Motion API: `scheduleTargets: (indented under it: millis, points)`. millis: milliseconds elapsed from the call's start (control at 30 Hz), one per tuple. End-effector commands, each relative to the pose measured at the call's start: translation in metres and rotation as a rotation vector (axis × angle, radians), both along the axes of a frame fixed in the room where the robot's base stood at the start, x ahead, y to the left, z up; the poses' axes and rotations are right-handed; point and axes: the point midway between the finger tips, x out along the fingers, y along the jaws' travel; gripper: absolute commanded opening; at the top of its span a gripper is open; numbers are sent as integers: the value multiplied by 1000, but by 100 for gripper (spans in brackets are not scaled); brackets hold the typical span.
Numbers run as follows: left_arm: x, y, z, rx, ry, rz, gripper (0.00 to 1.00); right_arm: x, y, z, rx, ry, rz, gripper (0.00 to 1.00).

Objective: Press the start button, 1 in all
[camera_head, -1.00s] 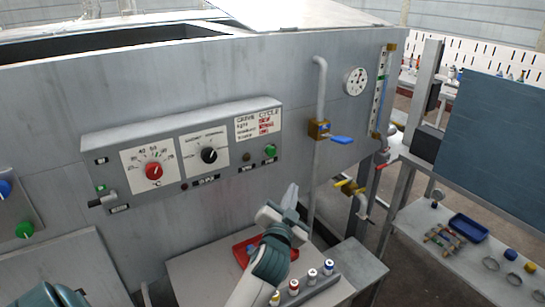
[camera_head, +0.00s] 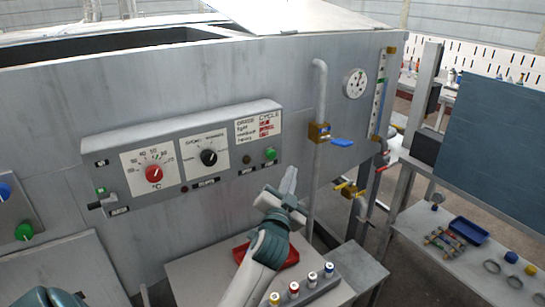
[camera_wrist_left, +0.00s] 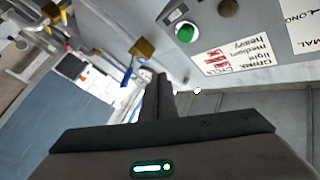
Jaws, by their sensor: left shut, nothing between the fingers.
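The control panel (camera_head: 120,147) on the grey machine carries a round green button (camera_head: 270,153) at its right end, under the grade/cycle label. The same green button (camera_wrist_left: 187,32) shows near the top of the left wrist view, upside down. My left gripper (camera_head: 290,172) is shut and empty. In the head view its tip is just below and to the right of the green button, with a visible gap. In the left wrist view the shut fingers (camera_wrist_left: 160,82) also appear apart from the button. My right gripper is not in view.
The panel also has a red knob (camera_head: 154,173), a black knob (camera_head: 209,157) and a lever (camera_head: 103,203). A blue-handled valve (camera_head: 341,142) sits on the pipe to the right. Below are a red tray (camera_head: 284,262) and a rack of capped vials (camera_head: 322,283).

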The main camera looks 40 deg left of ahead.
Motion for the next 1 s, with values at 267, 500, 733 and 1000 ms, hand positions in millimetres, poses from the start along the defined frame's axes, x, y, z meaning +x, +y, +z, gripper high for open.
scheduleTargets:
  millis: [267, 500, 733, 1000]
  points:
    - [12, 30, -1, 2, -1, 0, 0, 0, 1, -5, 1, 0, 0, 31]
    - [22, 53, 0, 1, 0, 0, 0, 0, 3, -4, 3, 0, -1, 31]
    - [26, 64, 0, 0, 0, 0, 0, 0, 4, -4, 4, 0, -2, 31]
    - [27, 65, 0, -1, 0, 0, 0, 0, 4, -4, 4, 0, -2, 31]
